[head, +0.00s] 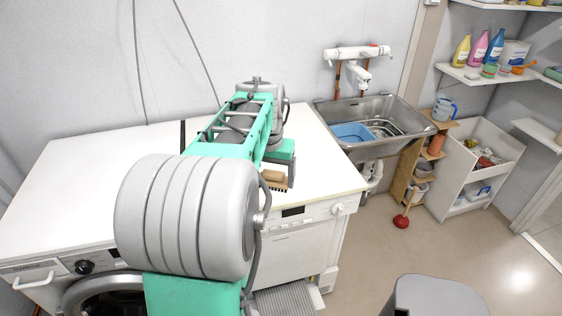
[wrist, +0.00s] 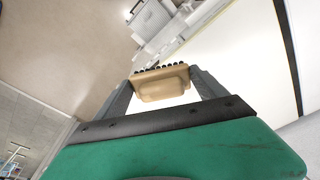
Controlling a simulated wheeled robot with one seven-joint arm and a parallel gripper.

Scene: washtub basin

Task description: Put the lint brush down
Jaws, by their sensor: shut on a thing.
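The lint brush (wrist: 162,86) is a tan block with dark bristles along one edge. In the wrist view it sits between the two dark fingers of my gripper (wrist: 165,88), which is shut on it. In the head view the brush (head: 274,178) shows near the front edge of the white countertop (head: 80,170), its dark bristles pointing down. My arm hides most of my gripper there. I cannot tell whether the bristles touch the countertop or hang just above it.
A metal sink (head: 385,112) with a blue basin (head: 352,132) inside stands right of the countertop. A dark upright object (head: 182,136) is behind my arm. The left part of the countertop is clear. A red plunger (head: 401,221) stands on the floor.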

